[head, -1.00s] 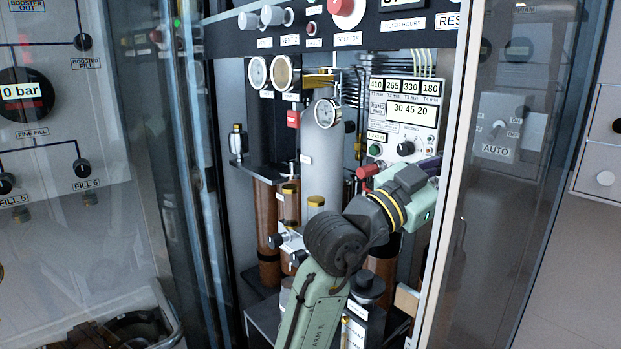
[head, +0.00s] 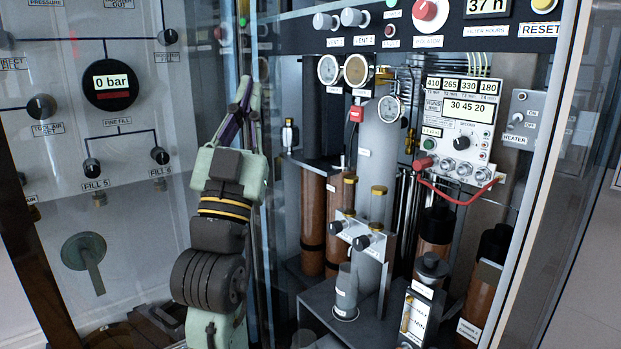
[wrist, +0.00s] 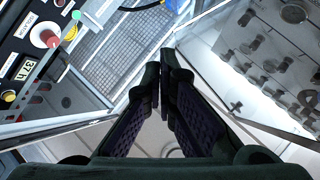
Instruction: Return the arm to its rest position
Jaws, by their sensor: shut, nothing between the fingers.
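My gripper (head: 240,97) is at the left of the head view, pointing up, in front of the glass and left of the open cabinet bay. My green and black arm runs below it to the bottom edge. In the wrist view my gripper (wrist: 165,75) has its dark fingers close together with nothing between them. It touches nothing that I can make out.
The open cabinet bay holds brown cylinders (head: 312,222), a grey cylinder (head: 377,140), gauges and a control box (head: 460,115). A glass door edge (head: 535,170) stands at the right. A panel with a 0 bar display (head: 110,82) is at the left.

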